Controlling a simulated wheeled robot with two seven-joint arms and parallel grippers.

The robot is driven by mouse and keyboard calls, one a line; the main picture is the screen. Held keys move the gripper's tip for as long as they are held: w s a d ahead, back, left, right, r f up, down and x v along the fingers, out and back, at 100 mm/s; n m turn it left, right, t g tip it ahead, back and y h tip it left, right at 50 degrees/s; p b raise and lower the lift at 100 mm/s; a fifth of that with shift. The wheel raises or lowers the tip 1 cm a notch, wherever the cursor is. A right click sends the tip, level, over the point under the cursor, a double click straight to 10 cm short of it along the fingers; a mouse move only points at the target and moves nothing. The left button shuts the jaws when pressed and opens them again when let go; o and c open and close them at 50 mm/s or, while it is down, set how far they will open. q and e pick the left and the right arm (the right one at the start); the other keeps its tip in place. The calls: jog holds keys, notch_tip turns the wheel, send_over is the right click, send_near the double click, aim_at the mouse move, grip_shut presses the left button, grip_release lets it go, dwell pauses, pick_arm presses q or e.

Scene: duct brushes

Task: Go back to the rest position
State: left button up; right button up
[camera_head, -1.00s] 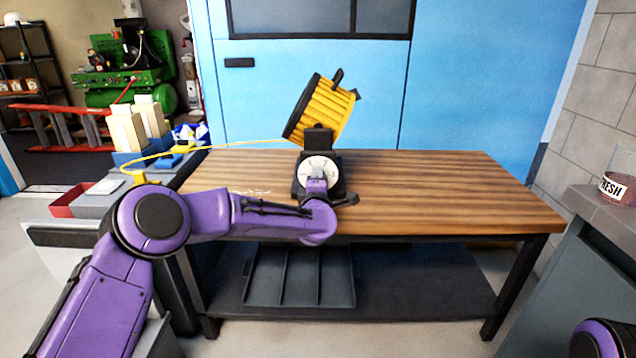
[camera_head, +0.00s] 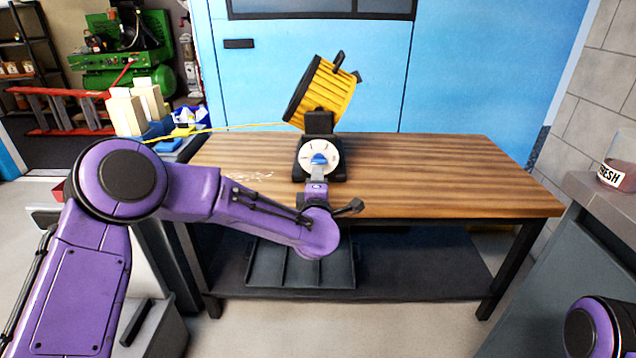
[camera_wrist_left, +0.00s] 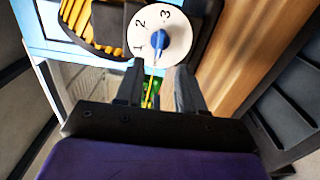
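A yellow ribbed drum machine with a black base (camera_head: 318,125) stands on the wooden table (camera_head: 440,175). Its front carries a white dial (camera_head: 333,150) with a blue knob (camera_head: 319,159). In the left wrist view the dial (camera_wrist_left: 178,28) shows the numbers 1, 2 and 3 around the blue knob (camera_wrist_left: 157,38). My left gripper (camera_head: 318,172) is in front of and below the knob. In the wrist view its fingers (camera_wrist_left: 160,72) are apart with nothing between them, short of the knob. My right gripper is not in view; only part of my right arm shows at the lower right.
A grey counter (camera_head: 595,190) with a jar (camera_head: 618,165) stands at the right. Boxes and a blue bin crowd the left side behind my left arm. A dark tray (camera_head: 300,265) sits on the table's lower shelf. The right half of the tabletop is clear.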

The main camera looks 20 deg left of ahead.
pick_arm(q)
jog(key=shift+v, duration=0.8)
